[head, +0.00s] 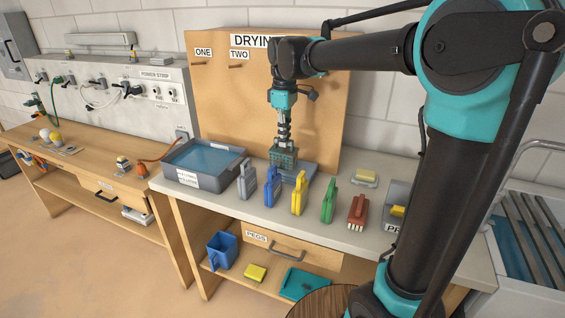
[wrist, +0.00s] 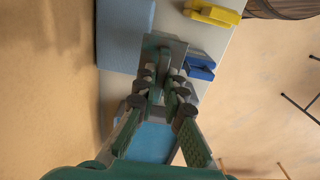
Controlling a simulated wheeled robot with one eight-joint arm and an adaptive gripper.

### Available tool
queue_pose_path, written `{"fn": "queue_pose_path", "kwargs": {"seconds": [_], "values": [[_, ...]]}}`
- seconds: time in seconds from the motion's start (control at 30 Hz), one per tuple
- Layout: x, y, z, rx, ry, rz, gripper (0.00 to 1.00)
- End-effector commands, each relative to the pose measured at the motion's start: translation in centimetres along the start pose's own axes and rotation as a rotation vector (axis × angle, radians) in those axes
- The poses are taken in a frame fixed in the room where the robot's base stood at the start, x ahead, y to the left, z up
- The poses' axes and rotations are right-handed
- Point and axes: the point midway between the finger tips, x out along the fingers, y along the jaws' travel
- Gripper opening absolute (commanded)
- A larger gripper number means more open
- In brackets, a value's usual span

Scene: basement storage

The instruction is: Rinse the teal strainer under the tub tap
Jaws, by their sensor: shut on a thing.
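My gripper (head: 283,143) is shut on a teal, grid-like piece (head: 284,158), which looks like the strainer, above the back of the grey counter. In the wrist view my gripper (wrist: 160,75) closes on a dark teal-grey piece (wrist: 165,48), partly hidden by the fingers. A blue-grey object stands just under it in the head view; I cannot tell whether they touch. A grey tub (head: 238,172) of blue water with a white label stands to the left. At the right edge is a basin (head: 500,238) with metal bars over blue water and a curved metal pipe (head: 525,147); no tap is clearly visible.
Grey (head: 247,180), blue (head: 269,188), yellow (head: 298,193) and green (head: 328,202) pegs stand along the counter front. A red brush (head: 357,211) and a yellow block (head: 366,175) are right of them. The drying board (head: 225,95) rises behind. My arm covers much of the right side.

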Motion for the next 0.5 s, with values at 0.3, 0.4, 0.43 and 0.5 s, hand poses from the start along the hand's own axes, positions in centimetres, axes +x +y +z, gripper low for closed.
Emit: {"fn": "queue_pose_path", "kwargs": {"seconds": [0.3, 0.4, 0.43, 0.5], "values": [[4.8, 0.0, 0.0, 0.0, 0.0, 0.0, 0.0], [5.5, 0.0, 0.0, 0.0, 0.0, 0.0, 0.0], [5.9, 0.0, 0.0, 0.0, 0.0, 0.0, 0.0], [6.9, 0.0, 0.0, 0.0, 0.0, 0.0, 0.0]]}}
